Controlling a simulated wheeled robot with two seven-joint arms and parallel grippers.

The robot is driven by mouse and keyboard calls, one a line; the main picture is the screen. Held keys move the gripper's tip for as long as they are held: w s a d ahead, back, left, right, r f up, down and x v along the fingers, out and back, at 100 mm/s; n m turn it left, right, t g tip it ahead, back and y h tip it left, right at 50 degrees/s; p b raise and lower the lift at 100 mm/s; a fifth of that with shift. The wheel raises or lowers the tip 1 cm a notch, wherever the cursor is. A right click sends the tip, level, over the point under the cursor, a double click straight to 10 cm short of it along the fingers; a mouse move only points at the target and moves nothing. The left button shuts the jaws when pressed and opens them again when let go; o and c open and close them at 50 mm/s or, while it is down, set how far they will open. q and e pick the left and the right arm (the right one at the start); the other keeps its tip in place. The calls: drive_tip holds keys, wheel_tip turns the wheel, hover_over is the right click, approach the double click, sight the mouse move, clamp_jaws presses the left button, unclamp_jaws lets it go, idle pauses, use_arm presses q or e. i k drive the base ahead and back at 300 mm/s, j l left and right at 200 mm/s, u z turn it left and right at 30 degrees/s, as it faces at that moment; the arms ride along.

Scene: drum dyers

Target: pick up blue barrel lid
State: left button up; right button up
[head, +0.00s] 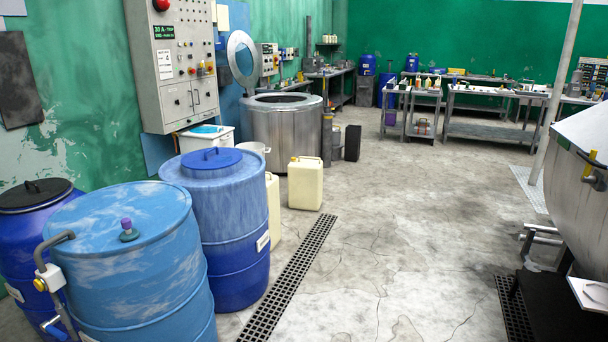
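A dark blue round lid (211,160) with a raised handle on top lies on the blue barrel (228,228) at the left middle of the head view. A lighter blue barrel (135,275) stands in front of it, closer to me, with a purple-capped fitting on its top and a pipe with a tap at its side. Another blue barrel (18,240) at the left edge carries a black lid (33,194) with a handle. Neither of my grippers shows in the head view.
A floor drain grate (290,280) runs right of the barrels. Cream canisters (305,183) stand behind them, before a steel drum machine (282,125). A control cabinet (175,65) hangs on the left wall. A large steel vessel (580,190) stands right. The middle floor is clear.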

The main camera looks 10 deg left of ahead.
sight(215, 158)
drive_tip(key=i+u, duration=0.1)
drive_tip(key=i, duration=1.35)
drive_tip(key=i+u, duration=0.2)
drive_tip(key=i, duration=0.4)
drive_tip(key=i+u, duration=0.25)
drive_tip(key=i, duration=0.4)
drive_tip(key=i+l+u, duration=0.2)
drive_tip(key=i, duration=0.4)
